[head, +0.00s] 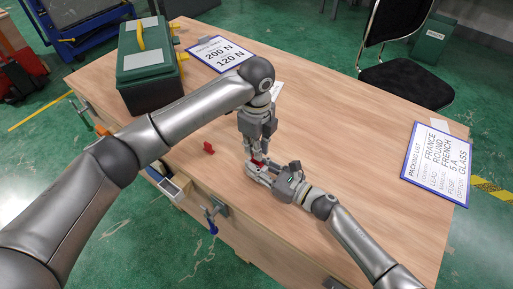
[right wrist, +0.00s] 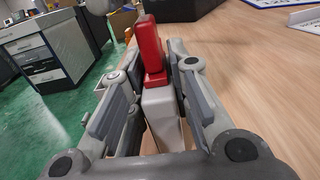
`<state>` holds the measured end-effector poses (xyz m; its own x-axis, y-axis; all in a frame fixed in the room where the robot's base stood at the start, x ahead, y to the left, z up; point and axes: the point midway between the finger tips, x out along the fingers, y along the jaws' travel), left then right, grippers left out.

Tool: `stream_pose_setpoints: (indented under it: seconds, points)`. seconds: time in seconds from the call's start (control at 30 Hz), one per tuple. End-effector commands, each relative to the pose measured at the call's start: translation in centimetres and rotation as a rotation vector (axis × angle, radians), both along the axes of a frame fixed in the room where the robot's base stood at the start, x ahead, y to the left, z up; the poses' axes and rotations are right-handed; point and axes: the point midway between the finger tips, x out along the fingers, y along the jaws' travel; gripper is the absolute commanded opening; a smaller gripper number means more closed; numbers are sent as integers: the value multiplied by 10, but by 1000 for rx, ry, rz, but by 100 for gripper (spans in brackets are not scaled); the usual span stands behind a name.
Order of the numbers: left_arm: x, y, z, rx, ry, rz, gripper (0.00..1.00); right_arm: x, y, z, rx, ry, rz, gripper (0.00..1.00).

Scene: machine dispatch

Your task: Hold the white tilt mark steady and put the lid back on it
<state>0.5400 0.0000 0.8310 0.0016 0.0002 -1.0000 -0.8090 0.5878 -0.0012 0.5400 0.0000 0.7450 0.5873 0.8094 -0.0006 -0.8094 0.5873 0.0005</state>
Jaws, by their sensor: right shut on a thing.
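My right gripper (head: 252,170) is shut on a white block (right wrist: 162,112), which looks like the tilt mark; in the right wrist view it stands between the fingers (right wrist: 162,85). A red upright piece (right wrist: 152,55) shows at its far upper end; I cannot tell whether the two are joined. In the head view, red (head: 258,159) shows just under my left gripper (head: 257,154), which points down close above the right fingertips. Whether the left fingers hold the red part is hidden. A separate small red piece (head: 208,148) lies on the table to the left.
The wooden table (head: 330,130) has wide free room to the right. A green toolbox (head: 148,65) with yellow handle stands at the back left. A force sign (head: 218,53) lies behind, and a packing list sign (head: 437,163) is at the right edge. A black chair (head: 405,80) stands behind.

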Motion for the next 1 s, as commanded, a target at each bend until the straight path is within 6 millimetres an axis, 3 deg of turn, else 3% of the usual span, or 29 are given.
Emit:
stream_pose_setpoints:
  seconds: [0.2,0.43,0.67,1.0]
  points:
    - [0,0,27,0,-2,0,14,0,0,0,1,-1,0,0]
    - [0,0,30,1,-1,0,14,0,0,0,1,-1,0,0]
    - [0,0,29,1,-1,0,39,0,0,0,1,-1,0,0]
    - [0,0,33,0,-1,0,39,0,0,0,0,0,0,0]
